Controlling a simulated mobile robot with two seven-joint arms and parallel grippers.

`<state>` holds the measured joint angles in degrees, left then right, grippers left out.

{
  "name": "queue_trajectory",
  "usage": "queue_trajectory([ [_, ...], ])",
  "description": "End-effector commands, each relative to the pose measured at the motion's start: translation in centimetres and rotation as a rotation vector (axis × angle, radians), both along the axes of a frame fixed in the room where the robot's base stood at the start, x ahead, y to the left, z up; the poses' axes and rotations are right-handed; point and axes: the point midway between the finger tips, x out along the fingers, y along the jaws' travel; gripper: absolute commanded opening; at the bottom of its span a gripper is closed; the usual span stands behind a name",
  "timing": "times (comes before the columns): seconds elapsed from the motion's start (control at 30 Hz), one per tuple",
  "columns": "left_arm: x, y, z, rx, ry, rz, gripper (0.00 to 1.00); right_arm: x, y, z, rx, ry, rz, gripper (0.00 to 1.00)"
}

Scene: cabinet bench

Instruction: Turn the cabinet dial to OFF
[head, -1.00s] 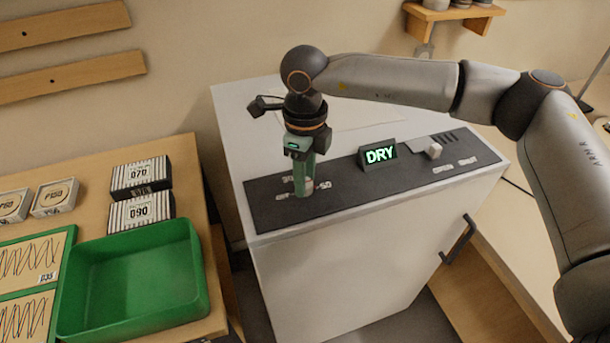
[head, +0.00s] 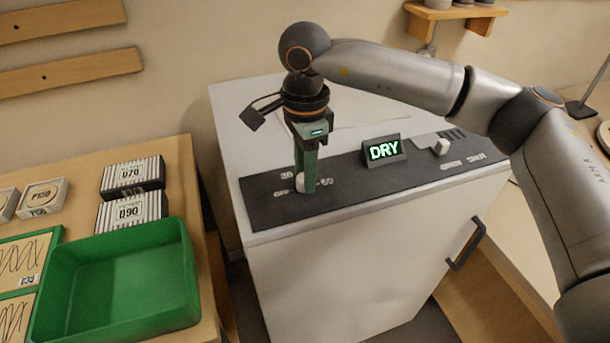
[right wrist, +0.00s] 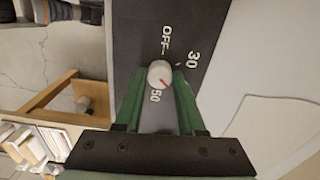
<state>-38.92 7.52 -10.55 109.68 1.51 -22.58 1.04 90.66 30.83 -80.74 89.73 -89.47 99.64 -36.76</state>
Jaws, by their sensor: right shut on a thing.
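The cabinet dial (head: 300,185) is a small pale round knob on the dark panel (head: 350,186) of the white cabinet. In the right wrist view the dial (right wrist: 159,74) has a red pointer line, slanting down and right, away from the OFF mark (right wrist: 167,40). My left gripper is out of view.
A display (head: 384,150) on the panel reads DRY. A pale switch (head: 441,147) is to its right. A green bin (head: 118,285) and striped boxes (head: 133,174) stand on the bench at left. The cabinet door has a dark handle (head: 466,245).

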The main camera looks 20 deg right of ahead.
Motion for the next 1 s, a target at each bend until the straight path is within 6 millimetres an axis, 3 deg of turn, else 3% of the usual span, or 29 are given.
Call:
queue_trajectory([
  [1.0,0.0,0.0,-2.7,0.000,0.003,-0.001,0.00,0.1,0.0,0.1,0.001,-0.002,0.965,0.00],
])
